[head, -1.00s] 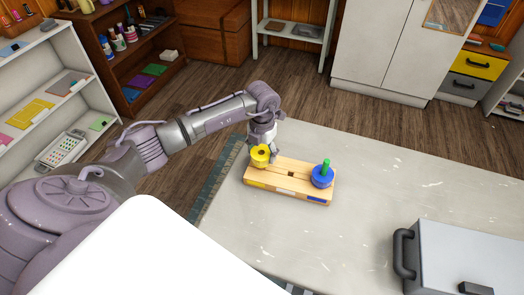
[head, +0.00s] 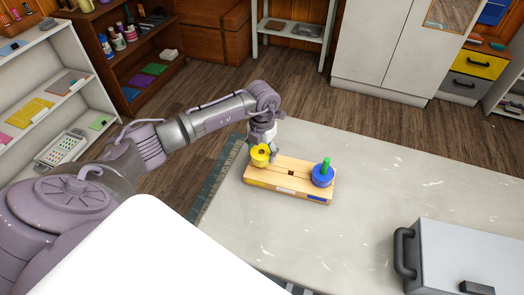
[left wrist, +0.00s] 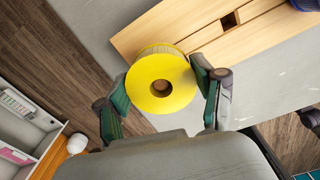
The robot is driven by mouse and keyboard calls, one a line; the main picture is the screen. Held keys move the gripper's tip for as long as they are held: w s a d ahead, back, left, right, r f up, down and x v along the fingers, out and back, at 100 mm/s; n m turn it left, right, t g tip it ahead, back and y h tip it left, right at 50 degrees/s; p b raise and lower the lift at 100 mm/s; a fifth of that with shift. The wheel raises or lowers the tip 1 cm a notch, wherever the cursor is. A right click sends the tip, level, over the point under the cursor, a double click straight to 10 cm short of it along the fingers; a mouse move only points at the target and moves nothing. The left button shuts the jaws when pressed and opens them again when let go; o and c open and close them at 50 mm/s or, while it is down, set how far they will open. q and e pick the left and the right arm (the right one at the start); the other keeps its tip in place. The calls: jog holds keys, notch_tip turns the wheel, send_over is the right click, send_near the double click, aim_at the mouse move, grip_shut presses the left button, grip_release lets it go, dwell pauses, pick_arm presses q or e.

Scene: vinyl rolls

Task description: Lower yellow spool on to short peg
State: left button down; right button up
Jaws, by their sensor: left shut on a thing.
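The yellow spool (head: 260,156) is held by my left gripper (head: 262,148) at the left end of the wooden peg board (head: 285,174). In the left wrist view the spool (left wrist: 160,82) sits between both fingers of the left gripper (left wrist: 160,88), its round face and centre hole toward the camera. The hole looks dark, and no short peg is visible. I cannot tell whether the spool touches the board. A blue spool (head: 322,178) sits around a green peg (head: 326,164) at the board's right end. My right gripper is not in view.
The board lies on a pale worktop (head: 370,200) near its left edge. A grey case (head: 470,255) with a dark handle stands at the right. The worktop between board and case is clear.

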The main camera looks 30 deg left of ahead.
pick_arm(q)
jog(key=shift+f, duration=0.15)
jog(key=shift+f+b, duration=1.05)
jog(key=shift+f, duration=0.15)
jog(key=shift+c, duration=0.3)
grip_release()
jog(key=shift+o, duration=0.3)
jog(key=shift+r, duration=0.15)
jog(key=shift+r+p, duration=3.25)
jog(key=shift+r, duration=1.2)
